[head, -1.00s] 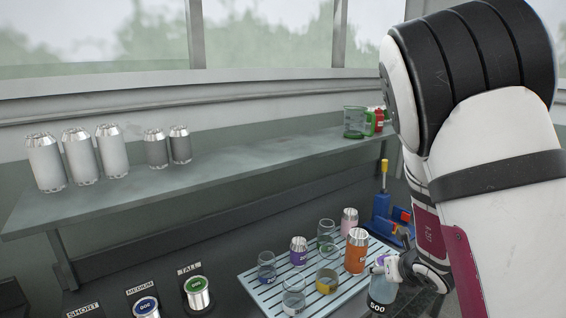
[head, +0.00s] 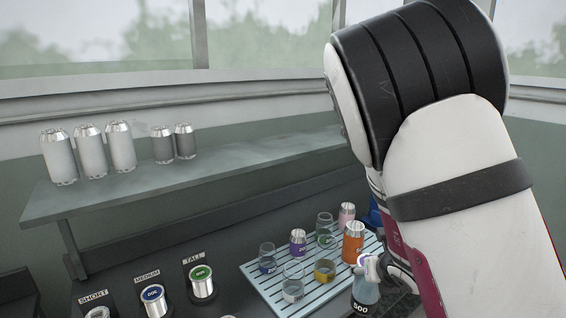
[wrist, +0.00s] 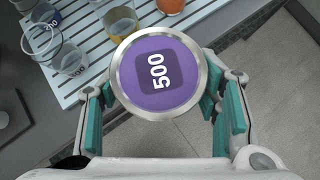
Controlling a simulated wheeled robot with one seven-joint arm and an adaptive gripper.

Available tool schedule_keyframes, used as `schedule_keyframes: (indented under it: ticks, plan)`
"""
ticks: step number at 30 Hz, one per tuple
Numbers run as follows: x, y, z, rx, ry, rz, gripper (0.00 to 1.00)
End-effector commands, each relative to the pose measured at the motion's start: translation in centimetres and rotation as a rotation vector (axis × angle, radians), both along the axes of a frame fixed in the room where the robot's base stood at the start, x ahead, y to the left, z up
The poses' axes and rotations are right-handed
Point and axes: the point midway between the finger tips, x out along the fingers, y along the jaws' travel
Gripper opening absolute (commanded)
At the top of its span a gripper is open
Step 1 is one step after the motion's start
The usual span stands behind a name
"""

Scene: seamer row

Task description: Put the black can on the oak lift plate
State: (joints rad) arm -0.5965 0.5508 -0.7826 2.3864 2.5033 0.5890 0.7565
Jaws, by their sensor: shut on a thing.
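My gripper (wrist: 160,110) is shut on a round piece with a purple face marked 500 and a silver rim (wrist: 158,72); teal finger pads stand on both sides. In the head view my gripper (head: 367,288) is at the tray's front right, partly hidden by my arm. A dark patch marked 500 shows below it. Two small dark grey cans with silver tops (head: 162,146) (head: 185,142) stand upright on the shelf. They are the darkest cans I see, but I cannot tell whether either is the black can. I cannot make out an oak lift plate.
Taller white cans (head: 92,152) stand left on the shelf (head: 240,165), whose right part is bare. A slatted tray (head: 262,290) holds glasses and an orange can (head: 352,243). Silver pieces with blue (head: 153,295) and green (head: 201,275) tops stand by labels reading SHORT, MEDIUM and TALL.

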Motion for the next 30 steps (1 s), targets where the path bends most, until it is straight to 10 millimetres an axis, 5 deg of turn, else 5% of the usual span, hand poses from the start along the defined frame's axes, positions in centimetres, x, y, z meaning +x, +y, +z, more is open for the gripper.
schedule_keyframes:
  ticks: [8, 30]
  plan:
    - [-0.1, 2.5, 0.1, -0.001, -0.005, 0.004, 0.00]
    - [-0.1, 2.6, 0.2, -0.001, -0.005, 0.001, 0.00]
